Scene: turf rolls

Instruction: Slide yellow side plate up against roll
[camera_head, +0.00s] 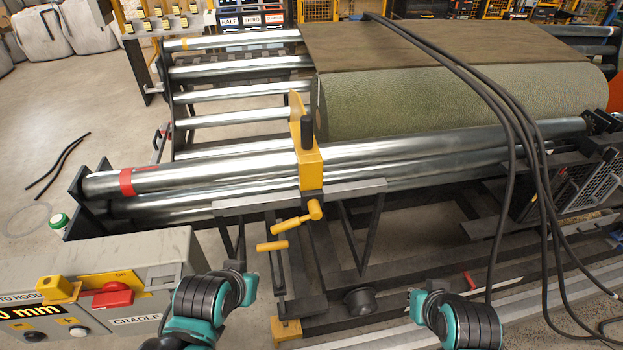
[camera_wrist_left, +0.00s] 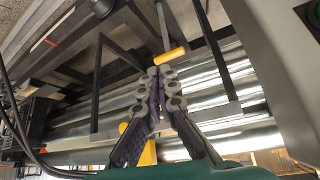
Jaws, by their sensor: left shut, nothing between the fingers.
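The yellow side plate (camera_head: 311,168) stands upright across the front steel rollers, with a black grip on top. It is left of the green turf roll (camera_head: 440,103), and a narrow gap seems to show between plate and roll end. A bit of yellow, probably the plate (camera_wrist_left: 148,154), shows behind my fingers in the left wrist view. My left gripper (camera_wrist_left: 154,72) is shut and empty, apart from the plate; in the head view my left arm is low, left of the yellow handles. My right arm is at the lower right, away from the plate; its finger opening is unclear.
Two yellow handles (camera_head: 297,218) (camera_head: 272,245) stick out below the plate. A grey control box (camera_head: 150,270) with a red switch stands at the lower left. Black hoses (camera_head: 510,130) hang over the roll and rollers at right. The rollers left of the plate are bare.

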